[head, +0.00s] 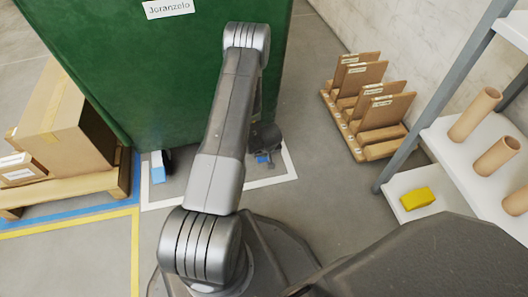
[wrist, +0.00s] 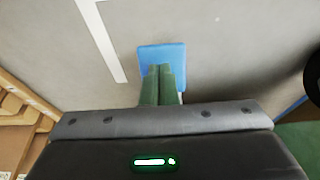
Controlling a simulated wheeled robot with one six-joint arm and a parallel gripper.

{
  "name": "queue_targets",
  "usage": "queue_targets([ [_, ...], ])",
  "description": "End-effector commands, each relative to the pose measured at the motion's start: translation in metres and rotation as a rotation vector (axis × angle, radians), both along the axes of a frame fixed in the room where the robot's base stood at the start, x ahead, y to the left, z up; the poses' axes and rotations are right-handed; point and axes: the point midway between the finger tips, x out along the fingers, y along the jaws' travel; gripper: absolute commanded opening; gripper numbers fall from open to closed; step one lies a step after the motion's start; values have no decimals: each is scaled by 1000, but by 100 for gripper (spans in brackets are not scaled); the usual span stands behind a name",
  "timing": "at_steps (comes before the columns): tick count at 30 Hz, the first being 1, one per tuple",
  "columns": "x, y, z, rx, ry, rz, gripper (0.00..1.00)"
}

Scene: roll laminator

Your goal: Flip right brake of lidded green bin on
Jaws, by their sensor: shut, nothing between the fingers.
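The green bin (head: 150,60) fills the upper left of the head view and bears a white label; its lid is out of view. A blue brake pedal (head: 262,158) shows low at its right side, partly hidden by my gripper. Another blue pedal (head: 158,170) is at its left. In the wrist view my gripper (wrist: 160,70) is shut and empty. Its green fingertips overlap the near part of the blue pedal (wrist: 162,53); I cannot tell whether they touch it. A dark wheel (wrist: 315,78) shows at the right edge.
A pallet with cardboard boxes (head: 70,115) stands left of the bin. A wooden rack of boards (head: 370,110) stands to the right. A shelf (head: 445,140) with cardboard tubes and a yellow block (head: 417,198) is at far right. Grey floor lies between the bin and the rack.

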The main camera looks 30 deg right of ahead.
Motion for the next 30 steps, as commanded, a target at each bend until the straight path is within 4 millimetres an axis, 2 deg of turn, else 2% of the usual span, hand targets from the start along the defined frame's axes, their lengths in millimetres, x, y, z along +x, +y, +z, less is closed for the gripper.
queue_targets([
  [3, 0, 0, -10, 0, 0, 0, 0],
  [12, 2, 0, -18, 0, 0, 0, 0],
  [26, 2, 0, -19, 0, 0, 0, 0],
  [30, 3, 3, -9, 0, 0, 1, 0],
])
